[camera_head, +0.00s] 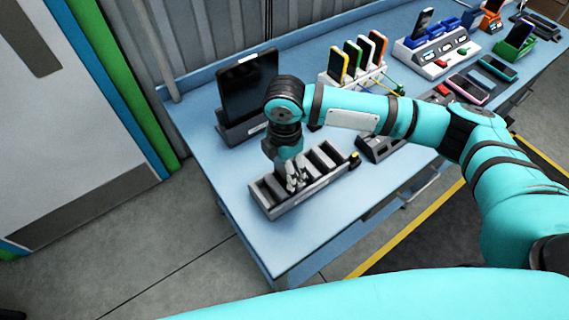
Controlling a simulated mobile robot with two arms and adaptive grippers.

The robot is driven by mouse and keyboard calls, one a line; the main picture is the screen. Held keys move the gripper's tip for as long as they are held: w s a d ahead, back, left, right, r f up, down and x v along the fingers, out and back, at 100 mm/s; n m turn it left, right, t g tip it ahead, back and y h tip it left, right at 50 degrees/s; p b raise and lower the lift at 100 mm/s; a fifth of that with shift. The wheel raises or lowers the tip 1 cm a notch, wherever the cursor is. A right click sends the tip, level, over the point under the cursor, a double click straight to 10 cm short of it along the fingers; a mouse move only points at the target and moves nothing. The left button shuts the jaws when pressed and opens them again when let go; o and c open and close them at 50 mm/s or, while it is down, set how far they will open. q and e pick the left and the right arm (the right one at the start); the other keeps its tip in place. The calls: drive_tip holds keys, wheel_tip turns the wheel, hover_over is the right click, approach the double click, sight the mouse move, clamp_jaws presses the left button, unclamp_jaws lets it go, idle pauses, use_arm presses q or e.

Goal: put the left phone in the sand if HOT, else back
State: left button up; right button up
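My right gripper (297,178) comes in from the right and points down into a grey slotted tray (283,207) at the front of the blue bench. Its fingers are at one of the tray's slots, and I cannot tell whether they hold anything. My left gripper is not in view. A yellow-edged phone (337,63) is leftmost of several phones standing in a white rack (325,80). Another phone (422,23) stands at the left of a white-and-blue station (432,65) with small displays. I cannot read HOT anywhere, and no sand is recognisable.
A large black tablet (248,88) stands on a dock behind my wrist. A phone in a green stand (520,35) and flat phones (468,90) (497,68) are at the right. My forearm spans the bench and hides part of it. Bare bench (235,175) lies left of the tray.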

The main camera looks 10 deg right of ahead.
idle(0.3)
drive_tip(key=o, duration=1.1)
drive_tip(key=shift+o, duration=0.2)
wheel_tip(320, 180, up, 12)
drive_tip(key=shift+r, duration=0.1)
